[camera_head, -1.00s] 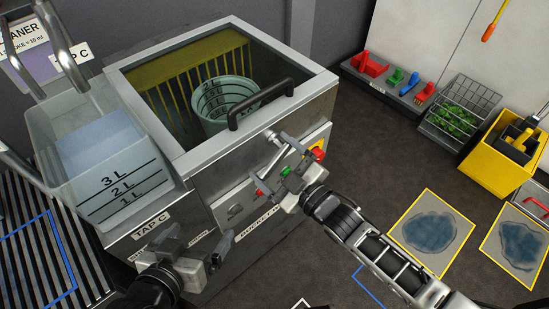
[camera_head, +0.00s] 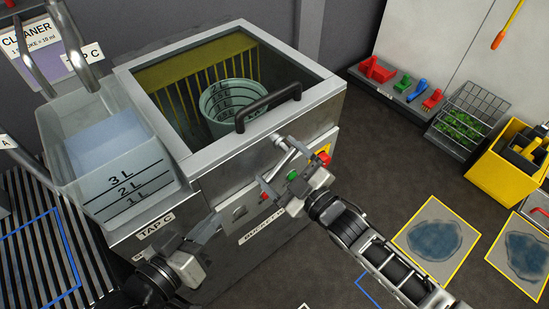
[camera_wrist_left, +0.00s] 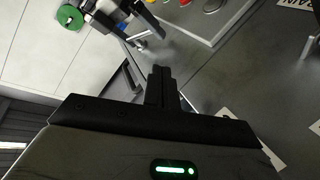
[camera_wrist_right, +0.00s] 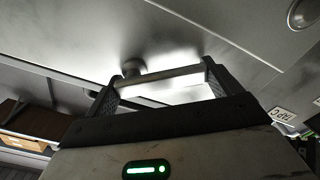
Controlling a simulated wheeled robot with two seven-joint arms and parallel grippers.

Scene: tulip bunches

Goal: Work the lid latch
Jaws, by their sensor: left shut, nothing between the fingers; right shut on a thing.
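The metal box (camera_head: 235,160) has a glass-topped lid (camera_head: 200,50) with a black handle (camera_head: 268,108); the lid looks down. My right gripper (camera_head: 278,167) is at the box front, just below the lid's front edge. In the right wrist view, my right gripper (camera_wrist_right: 160,88) has a pale metal latch bar (camera_wrist_right: 165,77) between its fingers, joined to a round mount on the panel. The fingers partly hide the latch in the head view. My left gripper (camera_head: 208,228) is shut and empty, left of the latch before the box's lower front; its closed fingers show in the left wrist view (camera_wrist_left: 160,82).
A green measuring bucket (camera_head: 228,105) stands inside the box. A clear tank (camera_head: 110,160) with litre marks is at the left. Red and yellow controls (camera_head: 322,158) sit close to the right gripper. A yellow bin (camera_head: 510,165) and floor mats (camera_head: 435,235) lie to the right.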

